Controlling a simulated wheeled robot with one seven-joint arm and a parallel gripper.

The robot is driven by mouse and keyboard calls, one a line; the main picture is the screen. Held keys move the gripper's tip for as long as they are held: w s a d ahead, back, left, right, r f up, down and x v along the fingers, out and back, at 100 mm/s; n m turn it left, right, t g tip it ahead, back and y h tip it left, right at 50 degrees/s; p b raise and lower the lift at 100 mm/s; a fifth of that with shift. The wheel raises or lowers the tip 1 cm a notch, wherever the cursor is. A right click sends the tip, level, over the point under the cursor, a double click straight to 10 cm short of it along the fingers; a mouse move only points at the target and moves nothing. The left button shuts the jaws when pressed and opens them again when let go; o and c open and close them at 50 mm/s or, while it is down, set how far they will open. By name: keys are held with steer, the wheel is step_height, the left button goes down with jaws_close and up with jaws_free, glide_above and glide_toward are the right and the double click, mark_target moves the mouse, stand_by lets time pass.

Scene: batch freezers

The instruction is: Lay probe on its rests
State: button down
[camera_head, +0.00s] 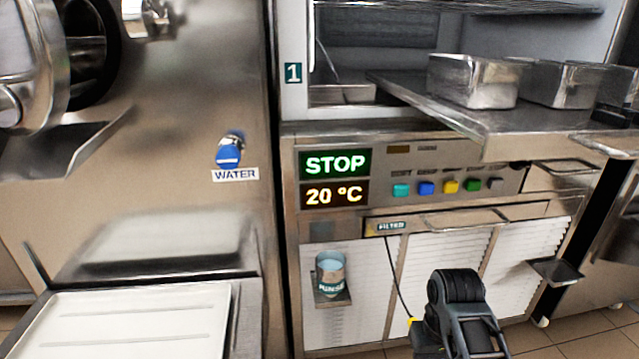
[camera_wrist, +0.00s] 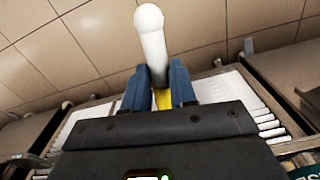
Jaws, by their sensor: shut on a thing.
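My gripper (camera_wrist: 160,88) is shut on the probe (camera_wrist: 152,38) in the wrist view. The probe has a pale, round-ended stem that sticks out beyond the blue fingers, and a yellow part shows between them. In the head view my dark wrist stands at the bottom, right of centre, and hides most of the probe. A bit of yellow (camera_head: 414,321) shows at its left, where a thin black cable (camera_head: 397,275) runs up to the front panel. I cannot make out the rests for certain. A small dark ledge (camera_head: 556,271) juts from the cabinet at the right.
A cup (camera_head: 330,272) stands on a small bracket on the white louvred front. A metal shelf (camera_head: 500,132) with steel pans (camera_head: 473,82) juts out above. A pale tray (camera_head: 120,325) lies at the lower left. Open floor shows at the lower right.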

steer(key=s+r+p, duration=0.3)
steer(key=r+p, duration=0.5)
steer(key=p, duration=0.1)
steer(key=s+r+p, duration=0.4)
steer(key=r+p, duration=0.5)
steer(key=shift+r, duration=0.25)
